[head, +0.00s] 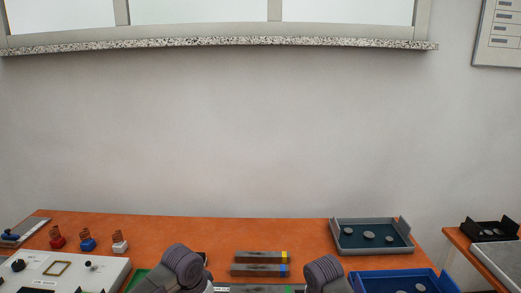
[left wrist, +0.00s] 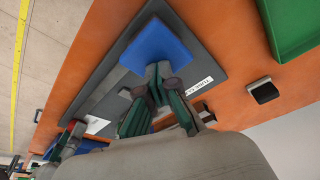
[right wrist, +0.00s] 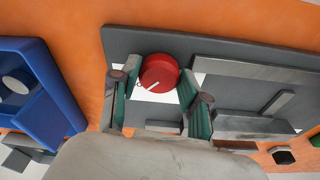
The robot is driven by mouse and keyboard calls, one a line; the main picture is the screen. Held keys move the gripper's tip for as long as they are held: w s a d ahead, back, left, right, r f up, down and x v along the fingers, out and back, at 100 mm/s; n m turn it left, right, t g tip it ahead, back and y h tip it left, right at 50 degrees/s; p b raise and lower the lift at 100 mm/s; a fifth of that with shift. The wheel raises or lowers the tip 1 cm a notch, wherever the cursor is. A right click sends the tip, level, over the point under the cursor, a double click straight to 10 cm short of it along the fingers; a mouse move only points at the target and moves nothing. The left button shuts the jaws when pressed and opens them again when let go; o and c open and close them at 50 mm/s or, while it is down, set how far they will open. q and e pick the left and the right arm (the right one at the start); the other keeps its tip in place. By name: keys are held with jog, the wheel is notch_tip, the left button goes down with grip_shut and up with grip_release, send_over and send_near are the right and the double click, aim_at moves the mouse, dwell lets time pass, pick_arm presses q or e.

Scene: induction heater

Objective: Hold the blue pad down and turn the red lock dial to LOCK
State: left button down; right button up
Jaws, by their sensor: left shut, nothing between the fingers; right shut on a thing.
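The blue pad (left wrist: 157,50) sits on a dark grey plate (left wrist: 98,78) in the left wrist view. My left gripper (left wrist: 159,74) is shut and empty, its fingertips at the pad's edge; whether they press on it I cannot tell. The red lock dial (right wrist: 159,72) stands on the same kind of grey plate (right wrist: 135,42) in the right wrist view. My right gripper (right wrist: 158,82) has its fingers on both sides of the dial and is shut on it. A white mark on the dial points to the lower left. The label beneath is mostly hidden.
A blue tray (right wrist: 45,85) with grey discs lies beside the plate. A green tray (left wrist: 290,25) is near the left gripper. Coils on red, blue and white bases (head: 88,240), metal bars (head: 260,257) and a grey tray (head: 340,243) stand on the orange table (head: 215,228).

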pick_arm(q)
jog(key=shift+s+f, duration=0.35)
jog(key=shift+f, duration=0.2)
pick_arm(e)
jog(key=o, duration=0.9)
jog(key=shift+d, duration=0.2)
jog(key=shift+r, duration=3.45)
pick_arm(q)
jog(key=shift+r, duration=0.1)
pick_arm(e)
jog(key=shift+r, duration=0.1)
pick_arm(q)
notch_tip(320, 180, up, 8)
jog(key=p, duration=0.9)
jog(key=shift+w+r, duration=0.15)
jog(key=shift+w, duration=0.15)
pick_arm(e)
notch_tip(320, 180, up, 9)
jog(key=shift+w+a+f, duration=0.1)
jog(key=shift+f, duration=0.05)
